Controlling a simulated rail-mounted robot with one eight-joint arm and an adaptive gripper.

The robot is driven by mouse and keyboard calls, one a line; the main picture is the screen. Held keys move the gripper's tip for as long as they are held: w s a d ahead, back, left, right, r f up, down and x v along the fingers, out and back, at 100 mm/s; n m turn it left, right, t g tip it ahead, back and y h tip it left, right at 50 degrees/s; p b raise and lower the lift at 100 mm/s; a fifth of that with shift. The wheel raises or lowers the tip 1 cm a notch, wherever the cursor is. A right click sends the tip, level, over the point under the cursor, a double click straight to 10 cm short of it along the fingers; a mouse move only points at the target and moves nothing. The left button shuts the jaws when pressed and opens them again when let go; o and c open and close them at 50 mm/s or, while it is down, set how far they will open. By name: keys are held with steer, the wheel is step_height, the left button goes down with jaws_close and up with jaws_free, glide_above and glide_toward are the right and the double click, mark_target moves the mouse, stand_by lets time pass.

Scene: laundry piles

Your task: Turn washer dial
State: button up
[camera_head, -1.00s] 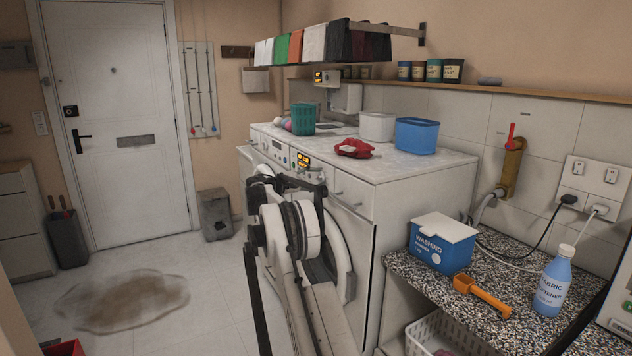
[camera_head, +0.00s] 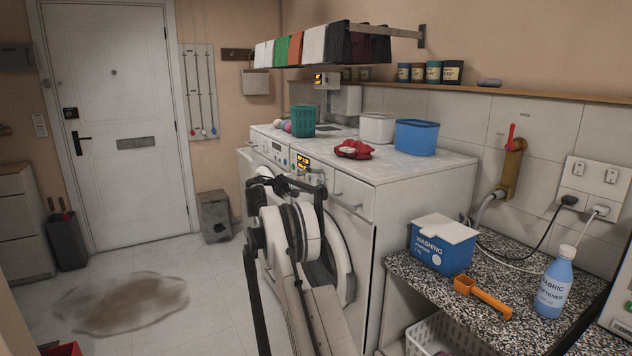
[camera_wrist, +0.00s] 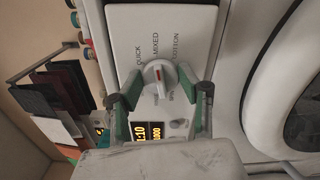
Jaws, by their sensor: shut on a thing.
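The washer dial (camera_wrist: 160,76) is a round white knob with a red mark, on the white control panel in the wrist view. The mark points roughly towards the word MIXED. QUICK and COTTON are printed to either side, and a further label is partly hidden. My gripper (camera_wrist: 161,86) is shut on the dial, with one green-padded finger at each side. In the head view the white washer (camera_head: 410,225) stands in the middle, and my arm hides part of its front. The dial cannot be made out there.
A lit display (camera_wrist: 148,134) sits beside the dial. A red cloth (camera_head: 352,149), a blue tub (camera_head: 416,136) and a green basket (camera_head: 303,121) stand on top of the machines. A speckled counter (camera_head: 408,270) is at right. The floor at left is open, with a brown puddle (camera_head: 125,302).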

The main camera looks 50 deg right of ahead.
steer(key=o, duration=1.1)
steer(key=v, duration=1.2)
steer(key=shift+r, duration=0.1)
